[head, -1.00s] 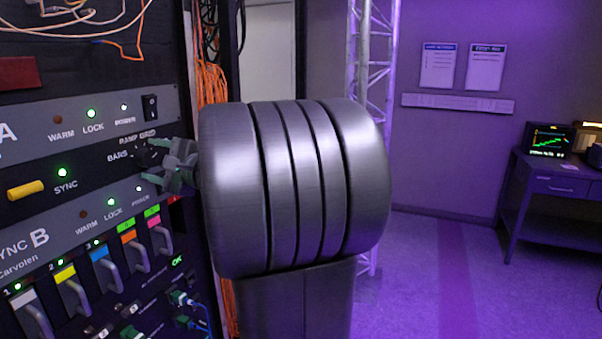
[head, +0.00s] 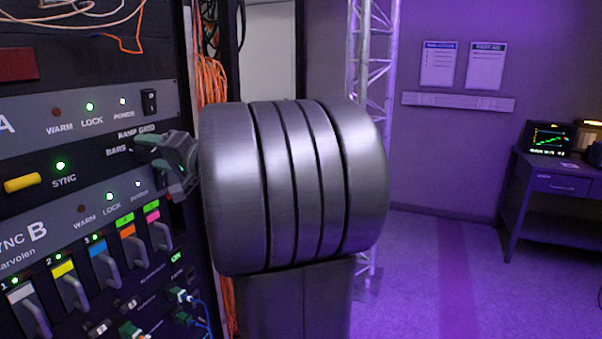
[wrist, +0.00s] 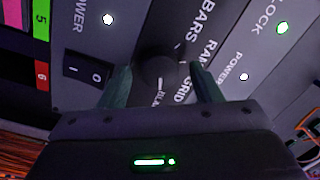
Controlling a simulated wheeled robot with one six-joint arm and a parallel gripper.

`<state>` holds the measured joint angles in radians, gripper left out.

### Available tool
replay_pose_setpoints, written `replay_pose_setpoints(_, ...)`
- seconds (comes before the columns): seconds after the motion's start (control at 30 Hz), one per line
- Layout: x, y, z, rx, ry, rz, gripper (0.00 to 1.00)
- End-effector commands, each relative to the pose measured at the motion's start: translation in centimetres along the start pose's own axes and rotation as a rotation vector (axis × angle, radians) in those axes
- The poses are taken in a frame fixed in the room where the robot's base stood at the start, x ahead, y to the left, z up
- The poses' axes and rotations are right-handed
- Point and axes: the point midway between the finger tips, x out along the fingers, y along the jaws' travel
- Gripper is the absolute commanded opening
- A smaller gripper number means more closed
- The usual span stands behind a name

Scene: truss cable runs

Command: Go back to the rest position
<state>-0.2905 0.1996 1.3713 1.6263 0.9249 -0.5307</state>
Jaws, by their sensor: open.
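My gripper (head: 164,152) shows in the head view at the left of my large grey arm link, in front of the rack face beside the BARS / RAMP GRID labels. In the wrist view my gripper (wrist: 160,86) has its two greenish fingers apart. A round black knob (wrist: 155,70) appears between and beyond them. The fingers look clear of the knob's sides, but I cannot tell the depth between them. Nothing is held. My arm link hides part of the rack's right side in the head view.
The rack (head: 80,130) carries lit LEDs, a yellow handle (head: 23,183), a power switch (head: 149,102) and several coloured levers. Orange cables (head: 210,85) hang at its edge. A truss (head: 370,60) stands behind my arm. Open floor (head: 440,270) lies right, before a desk (head: 555,185).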

Motion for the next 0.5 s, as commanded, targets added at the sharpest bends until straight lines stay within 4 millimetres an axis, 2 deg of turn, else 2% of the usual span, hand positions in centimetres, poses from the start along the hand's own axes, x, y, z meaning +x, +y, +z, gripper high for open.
replay_pose_setpoints(0.23,0.0,-0.1,-0.08,-0.14,-0.007,0.002,0.58)
replay_pose_setpoints(0.5,0.0,-0.04,-0.04,-0.187,-0.01,0.003,0.58)
